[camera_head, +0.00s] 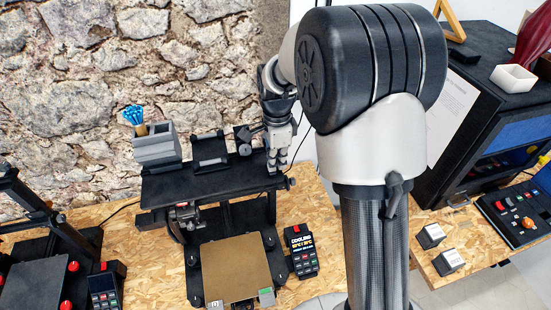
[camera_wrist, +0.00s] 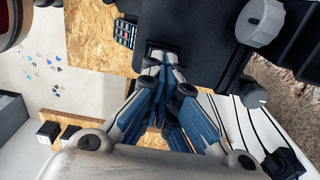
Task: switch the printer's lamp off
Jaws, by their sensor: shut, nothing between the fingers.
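The printer is a black frame with a dark top shelf (camera_head: 215,183) and a tan bed (camera_head: 236,268), in the middle of the head view. Its control panel (camera_head: 301,250), with a lit "COOLING" screen, stands at the bed's right; a panel also shows in the wrist view (camera_wrist: 125,33). My gripper (camera_head: 273,170) is shut and empty, pointing down at the shelf's right end. In the wrist view the fingertips (camera_wrist: 165,58) are at a small dark block on a black surface; contact is unclear. I cannot make out the lamp or whether it is lit.
A grey box (camera_head: 157,147) with blue-tipped tools stands on the shelf's left. Another printer (camera_head: 38,285) is at the left. Two small labelled cubes (camera_head: 431,236) lie on the right bench, by a black cabinet (camera_head: 470,115). A stone wall is close behind. My arm hides the middle right.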

